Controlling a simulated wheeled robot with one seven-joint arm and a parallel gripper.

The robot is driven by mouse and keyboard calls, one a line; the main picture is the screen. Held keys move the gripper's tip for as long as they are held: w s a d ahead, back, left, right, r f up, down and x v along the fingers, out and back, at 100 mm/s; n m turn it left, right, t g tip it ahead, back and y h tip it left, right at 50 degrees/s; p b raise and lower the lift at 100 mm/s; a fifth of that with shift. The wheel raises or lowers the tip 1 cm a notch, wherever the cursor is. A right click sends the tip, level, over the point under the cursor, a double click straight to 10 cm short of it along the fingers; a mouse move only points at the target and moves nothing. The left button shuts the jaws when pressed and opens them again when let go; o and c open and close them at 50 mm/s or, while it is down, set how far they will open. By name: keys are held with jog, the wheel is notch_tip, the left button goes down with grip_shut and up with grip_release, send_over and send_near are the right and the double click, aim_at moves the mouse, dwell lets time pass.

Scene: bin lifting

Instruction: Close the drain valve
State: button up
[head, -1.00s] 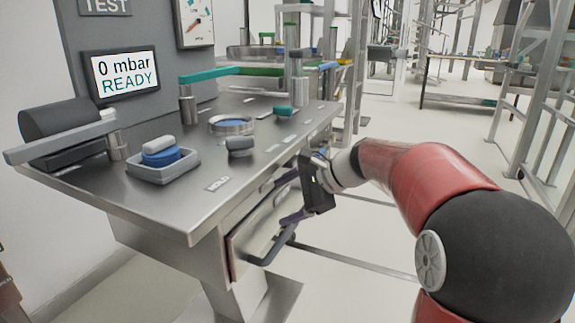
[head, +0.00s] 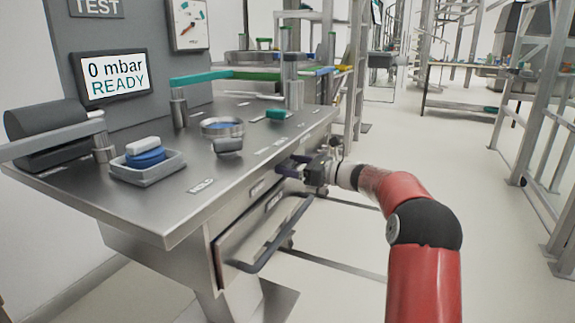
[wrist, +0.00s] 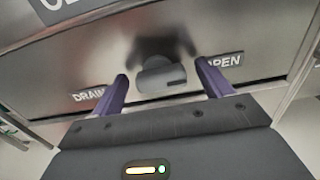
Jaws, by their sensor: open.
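The drain valve (wrist: 158,80) is a grey knob on the metal front panel in the wrist view. It sits between a "DRAIN" label (wrist: 89,95) on the left and a partly covered label reading "PEN" (wrist: 226,60) on the right. My gripper (wrist: 162,70) is open, with one purple finger on each side of the knob. I cannot tell whether the fingers touch it. In the head view my gripper (head: 284,169) is at the bench's front face below the tabletop edge. The knob is hidden there.
A drawer (head: 232,245) with a dark bar handle (head: 272,240) is below and left of my gripper. On the bench (head: 120,205) are a grey tray (head: 150,172), a round metal ring (head: 222,127) and a teal lever (head: 205,76). The screen (head: 117,78) reads "0 mbar READY".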

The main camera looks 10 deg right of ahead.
jog(key=shift+x, duration=0.8)
jog(key=c, duration=1)
